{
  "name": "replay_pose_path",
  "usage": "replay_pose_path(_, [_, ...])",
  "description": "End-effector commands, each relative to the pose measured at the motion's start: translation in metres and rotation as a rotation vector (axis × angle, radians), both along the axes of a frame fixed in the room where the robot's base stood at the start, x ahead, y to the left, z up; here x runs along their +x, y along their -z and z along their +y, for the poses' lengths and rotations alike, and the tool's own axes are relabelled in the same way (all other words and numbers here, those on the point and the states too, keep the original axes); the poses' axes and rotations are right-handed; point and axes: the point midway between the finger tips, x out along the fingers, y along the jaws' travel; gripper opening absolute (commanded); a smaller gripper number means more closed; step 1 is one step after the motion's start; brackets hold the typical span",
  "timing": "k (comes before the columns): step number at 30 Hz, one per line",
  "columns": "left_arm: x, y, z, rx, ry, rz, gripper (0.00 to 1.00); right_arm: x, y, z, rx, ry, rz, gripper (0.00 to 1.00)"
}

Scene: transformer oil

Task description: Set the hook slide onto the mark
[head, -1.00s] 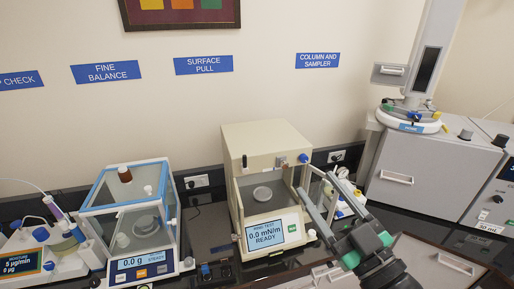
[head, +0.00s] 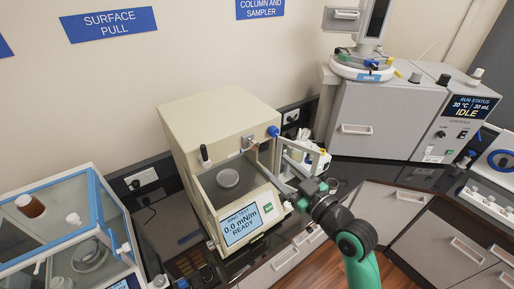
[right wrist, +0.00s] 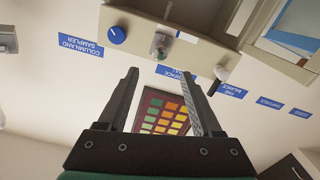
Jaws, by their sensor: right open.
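I cannot make out the mark clearly. My right gripper (head: 272,163) is open and empty, its fingers reaching up toward the front edge from the right, apart from the block. My left gripper is not in view.
A blue knob (head: 273,131) and a black-and-white handle (head: 204,155) flank the block. A glass-walled balance (head: 60,235) is at left, a grey cabinet (head: 385,115) at right.

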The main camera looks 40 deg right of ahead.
Motion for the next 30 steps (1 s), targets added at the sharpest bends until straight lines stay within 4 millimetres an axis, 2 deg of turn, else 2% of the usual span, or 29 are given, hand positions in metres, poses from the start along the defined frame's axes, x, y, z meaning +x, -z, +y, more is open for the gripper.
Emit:
replay_pose_path(6, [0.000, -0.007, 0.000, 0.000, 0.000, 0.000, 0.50, 0.049, -0.003, -0.006, 0.000, -0.001, -0.001, 0.67])
replay_pose_path(12, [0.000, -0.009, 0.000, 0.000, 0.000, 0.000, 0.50, 0.085, -0.002, -0.011, -0.001, -0.001, -0.001, 0.67])
replay_pose_path(17, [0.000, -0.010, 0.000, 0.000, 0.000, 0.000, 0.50, 0.097, -0.001, -0.013, -0.001, 0.000, -0.001, 0.67])
replay_pose_path(24, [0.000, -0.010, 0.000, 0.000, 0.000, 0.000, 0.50, 0.099, 0.000, -0.013, -0.001, 0.000, -0.001, 0.67])
replay_pose_path(25, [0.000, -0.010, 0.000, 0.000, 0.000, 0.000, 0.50, 0.099, 0.000, -0.013, -0.001, 0.000, -0.001, 0.65])
replay_pose_path(30, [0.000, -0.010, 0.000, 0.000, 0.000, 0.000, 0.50, 0.098, -0.001, -0.013, -0.001, 0.000, -0.001, 0.34])
